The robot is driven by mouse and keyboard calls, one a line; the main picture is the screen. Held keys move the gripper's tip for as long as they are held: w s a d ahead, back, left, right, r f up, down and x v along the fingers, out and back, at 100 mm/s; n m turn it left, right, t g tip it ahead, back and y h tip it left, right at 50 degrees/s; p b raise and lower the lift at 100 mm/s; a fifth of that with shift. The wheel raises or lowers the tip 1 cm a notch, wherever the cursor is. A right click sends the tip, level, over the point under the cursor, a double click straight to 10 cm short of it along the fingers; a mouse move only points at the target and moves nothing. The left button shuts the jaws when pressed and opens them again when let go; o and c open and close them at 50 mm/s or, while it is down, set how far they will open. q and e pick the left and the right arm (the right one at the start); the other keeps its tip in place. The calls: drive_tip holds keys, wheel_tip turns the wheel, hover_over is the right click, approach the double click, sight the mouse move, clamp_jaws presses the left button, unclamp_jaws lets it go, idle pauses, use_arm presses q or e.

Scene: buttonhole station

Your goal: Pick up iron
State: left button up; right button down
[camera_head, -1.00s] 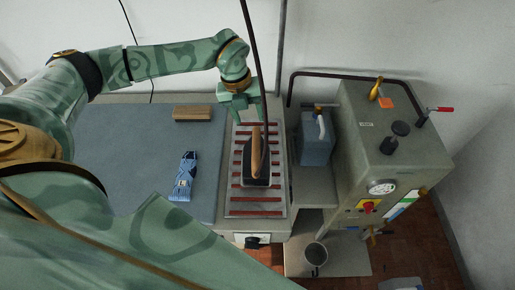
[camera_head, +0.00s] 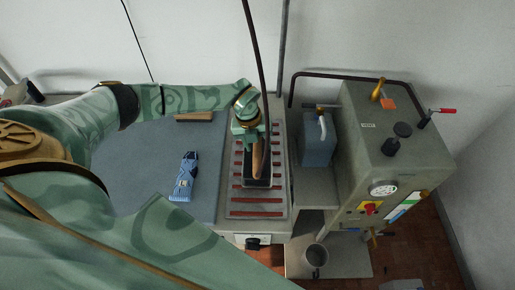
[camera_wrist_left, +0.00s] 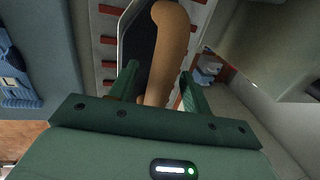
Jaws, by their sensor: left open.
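The iron, with a dark soleplate and a tan wooden handle (camera_head: 257,160), rests on the metal stand with red strips (camera_head: 258,208). My left gripper (camera_head: 256,134) is over the back end of the handle. In the left wrist view the handle (camera_wrist_left: 168,40) runs between the two green fingers of the gripper (camera_wrist_left: 160,80). The fingers are open, one on each side of the handle, with a gap showing beside it. Whether they touch the handle cannot be told. My right gripper is not in view.
A blue folded cloth (camera_head: 184,177) lies on the grey-blue padded table (camera_head: 135,170). A wooden block (camera_head: 195,117) lies behind it, partly hidden by my arm. A blue-grey container (camera_head: 317,148) and a large grey machine (camera_head: 385,160) stand to the right. A dark cable hangs near the gripper.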

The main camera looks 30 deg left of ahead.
use_arm(q)
clamp_jaws()
drive_tip(key=shift+w+r, duration=0.1)
drive_tip(key=shift+w, duration=0.05)
